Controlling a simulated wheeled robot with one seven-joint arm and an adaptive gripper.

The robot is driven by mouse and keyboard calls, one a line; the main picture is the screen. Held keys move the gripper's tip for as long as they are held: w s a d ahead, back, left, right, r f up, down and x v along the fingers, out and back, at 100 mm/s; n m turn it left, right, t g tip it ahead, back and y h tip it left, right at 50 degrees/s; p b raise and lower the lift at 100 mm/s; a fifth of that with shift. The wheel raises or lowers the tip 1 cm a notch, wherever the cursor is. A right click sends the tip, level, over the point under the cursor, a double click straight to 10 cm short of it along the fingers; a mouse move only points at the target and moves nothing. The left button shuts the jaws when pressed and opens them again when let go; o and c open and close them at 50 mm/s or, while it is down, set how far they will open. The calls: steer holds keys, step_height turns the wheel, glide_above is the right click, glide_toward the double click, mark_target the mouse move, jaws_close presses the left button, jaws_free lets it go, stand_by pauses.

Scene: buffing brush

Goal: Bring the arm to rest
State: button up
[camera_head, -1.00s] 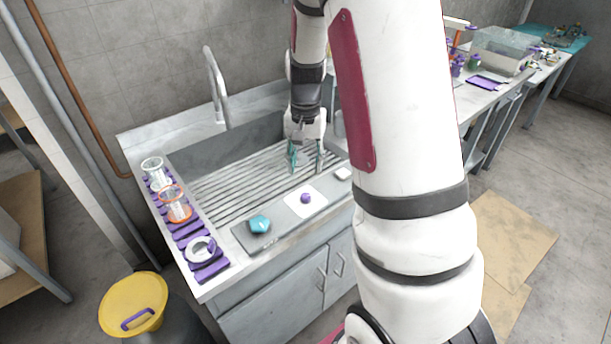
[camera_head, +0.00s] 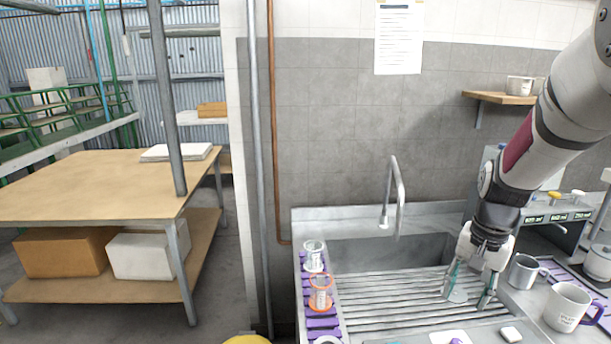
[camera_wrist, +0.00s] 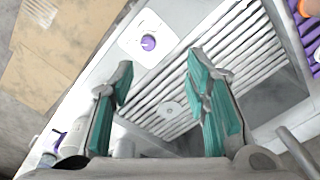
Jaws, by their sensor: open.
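My arm comes in from the right in the head view. My gripper (camera_head: 468,296) points down over the right part of the ribbed sink rack (camera_head: 390,308). Its two teal-padded fingers stand apart with nothing between them. In the wrist view my gripper (camera_wrist: 160,72) is also open and empty, with the slats of the rack (camera_wrist: 235,62) and the round drain (camera_wrist: 170,109) below. I cannot tell how far the fingertips are above the slats.
A tap (camera_head: 393,190) rises behind the sink. A purple rack (camera_head: 322,323) with glass jars stands left of it. A white mug (camera_head: 568,307) and a grey mug (camera_head: 523,271) stand right of my gripper. A white pad (camera_wrist: 147,40) holds a purple piece. A wooden shelf (camera_head: 500,98) is on the wall.

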steer(key=s+a+r+n+t, duration=0.2)
steer(key=s+a+r+n, duration=0.2)
steer(key=s+a+r, duration=0.45)
steer(key=s+a+r+n+t, duration=0.3)
steer(key=s+a+r, duration=0.3)
steer(key=s, duration=0.4)
steer(key=shift+s+a+r+n, duration=0.15)
steer(key=shift+a+r+n, duration=0.35)
steer(key=shift+n, duration=0.4)
steer(key=shift+d+r, duration=0.1)
